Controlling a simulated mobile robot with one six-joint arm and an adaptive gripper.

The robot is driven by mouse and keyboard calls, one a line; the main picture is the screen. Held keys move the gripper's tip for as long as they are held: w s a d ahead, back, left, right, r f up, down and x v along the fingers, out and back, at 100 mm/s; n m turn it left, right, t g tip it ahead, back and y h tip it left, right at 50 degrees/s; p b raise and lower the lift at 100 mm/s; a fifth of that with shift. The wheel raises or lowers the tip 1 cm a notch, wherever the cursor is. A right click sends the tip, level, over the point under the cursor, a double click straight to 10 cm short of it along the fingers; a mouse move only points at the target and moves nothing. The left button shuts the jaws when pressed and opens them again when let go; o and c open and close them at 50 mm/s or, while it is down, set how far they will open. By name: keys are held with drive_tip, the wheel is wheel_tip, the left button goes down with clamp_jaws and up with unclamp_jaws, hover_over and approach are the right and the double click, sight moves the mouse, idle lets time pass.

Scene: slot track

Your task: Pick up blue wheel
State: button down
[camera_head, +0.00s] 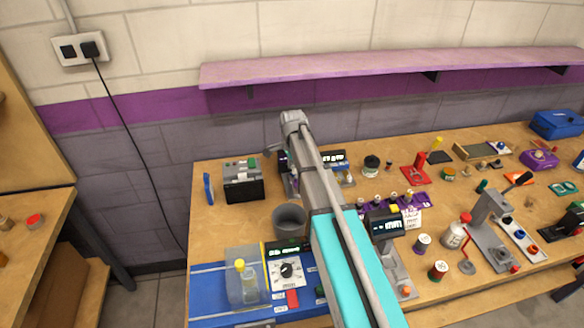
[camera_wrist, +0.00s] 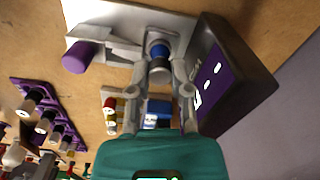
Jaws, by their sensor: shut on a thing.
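The blue wheel (camera_wrist: 158,50) shows in the wrist view between the fingertips of my gripper (camera_wrist: 160,68). It sits on a dark and grey round part at a grey-white fixture (camera_wrist: 120,25). My gripper's two grey fingers are closed in on it from both sides. Whether the wheel is clear of the fixture cannot be told. In the head view, my arm covers most of this spot and the wheel is hidden.
A dark box with a purple display (camera_wrist: 215,85) stands close to the right of my fingers. A purple cylinder (camera_wrist: 78,57) is at the left. A grey cup (camera_head: 290,220) and a black device (camera_head: 243,186) stand near my arm.

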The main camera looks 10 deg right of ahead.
drive_tip(key=shift+r+p, duration=0.65)
drive_tip(key=shift+r, duration=0.2)
drive_tip(key=s+a+r+p, duration=0.2)
drive_tip(key=s+r+p, duration=0.8)
drive_tip(key=s, duration=0.3)
drive_tip(key=shift+s+a+r, duration=0.3)
drive_tip(key=shift+s, duration=0.1)
wheel_tip(320, 180, up, 5)
drive_tip(key=p, duration=0.6)
drive_tip(key=shift+r, duration=0.2)
